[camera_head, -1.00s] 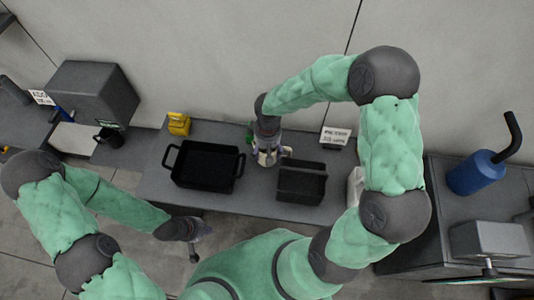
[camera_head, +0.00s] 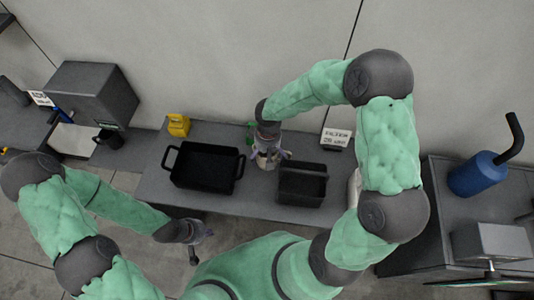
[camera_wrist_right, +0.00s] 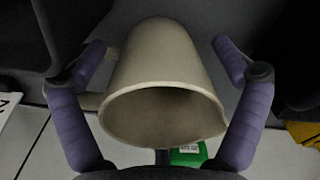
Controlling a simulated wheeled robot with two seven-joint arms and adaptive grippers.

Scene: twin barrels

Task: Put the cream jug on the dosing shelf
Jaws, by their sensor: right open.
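The cream jug (camera_wrist_right: 160,75) is upright between the fingers of my right gripper (camera_wrist_right: 160,48) in the right wrist view. Its open mouth faces the camera and its handle (camera_wrist_right: 90,100) is on the left. The fingers are spread on either side of it, with gaps showing. In the head view my right gripper (camera_head: 268,158) points down at the bench and largely hides the jug. My left gripper (camera_head: 197,238) hangs low in front of the bench, away from the jug; its fingers are too small to judge. I cannot tell which surface is the dosing shelf.
On the bench (camera_head: 260,200), a black tray (camera_head: 205,186) stands left of my right gripper and a dark divided box (camera_head: 302,184) close on its right. A yellow object (camera_head: 178,125) and a white sign (camera_head: 337,139) stand behind. A blue canister (camera_head: 478,175) stands far right.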

